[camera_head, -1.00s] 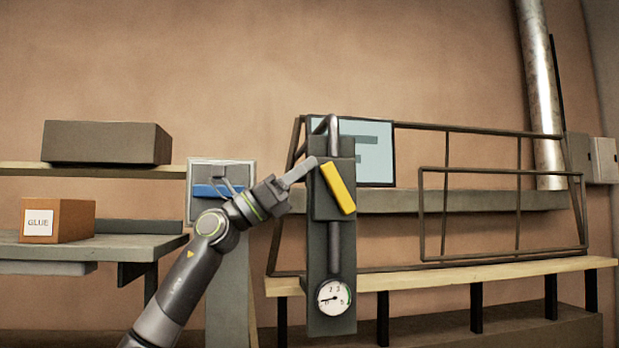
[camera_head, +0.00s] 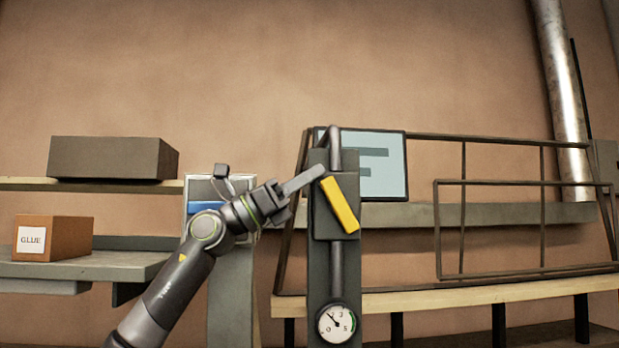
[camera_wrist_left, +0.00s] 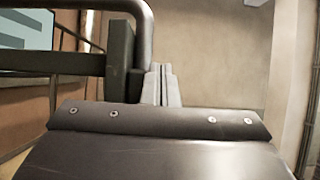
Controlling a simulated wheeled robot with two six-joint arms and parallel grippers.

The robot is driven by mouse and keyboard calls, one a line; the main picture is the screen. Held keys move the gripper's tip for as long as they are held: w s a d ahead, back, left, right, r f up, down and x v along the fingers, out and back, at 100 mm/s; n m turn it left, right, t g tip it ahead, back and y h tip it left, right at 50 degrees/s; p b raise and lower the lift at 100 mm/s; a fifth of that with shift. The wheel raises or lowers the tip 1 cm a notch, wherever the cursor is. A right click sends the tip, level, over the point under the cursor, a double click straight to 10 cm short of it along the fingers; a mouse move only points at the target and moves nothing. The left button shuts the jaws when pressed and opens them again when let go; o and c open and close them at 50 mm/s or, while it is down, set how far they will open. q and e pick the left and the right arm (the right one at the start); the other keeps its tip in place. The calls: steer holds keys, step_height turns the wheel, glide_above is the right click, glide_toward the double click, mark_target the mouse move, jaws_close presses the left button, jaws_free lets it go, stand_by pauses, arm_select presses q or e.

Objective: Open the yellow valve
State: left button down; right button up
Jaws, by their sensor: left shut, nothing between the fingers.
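The yellow valve (camera_head: 341,205) is a bar-shaped handle on a dark upright panel (camera_head: 319,265). It is tilted, with its upper end to the left and its lower end to the right. My left gripper (camera_head: 318,172) is shut and empty, with its fingertips at the handle's upper left end; I cannot tell if they touch it. In the left wrist view the closed fingers (camera_wrist_left: 162,86) show beside a dark block and a bent pipe (camera_wrist_left: 145,22), and the yellow handle is not seen. A round gauge (camera_head: 337,324) sits below, its needle pointing up and left. My right gripper is not in view.
A curved pipe (camera_head: 335,145) runs along the panel above the valve. A metal frame rack (camera_head: 500,182) and a wooden ledge (camera_head: 460,298) stand to the right. A glue box (camera_head: 54,238) rests on a grey table at the left.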

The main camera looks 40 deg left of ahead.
arm_select(q)
steer(key=shift+w, duration=0.1)
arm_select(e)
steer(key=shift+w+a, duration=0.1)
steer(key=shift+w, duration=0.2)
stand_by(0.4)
arm_select(q)
steer(key=shift+f, duration=0.1)
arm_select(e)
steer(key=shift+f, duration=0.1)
